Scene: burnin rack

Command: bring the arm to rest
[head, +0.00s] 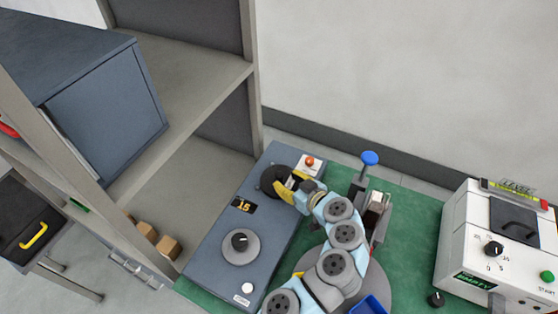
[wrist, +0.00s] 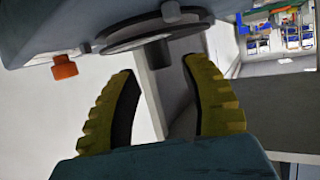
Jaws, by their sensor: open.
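My arm (head: 343,235) reaches up from the green bench top over the right edge of a grey-blue control box. My gripper (head: 283,184) is at the back of this box, next to a round black part (head: 273,180) there. In the wrist view my gripper (wrist: 160,95) has its two yellow ribbed fingers apart, with nothing between them. A dark knob-like post (wrist: 158,52) and an orange knob (wrist: 64,67) stick out ahead of the fingers. I cannot tell whether a finger touches the round part in the head view.
The control box (head: 215,255) carries a dial (head: 240,242) and a "15" label. A blue-topped lever (head: 369,159) stands right of my gripper. A white machine (head: 500,245) is at the right. A shelf rack (head: 190,80) with a blue-grey cabinet (head: 110,115) is at the left.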

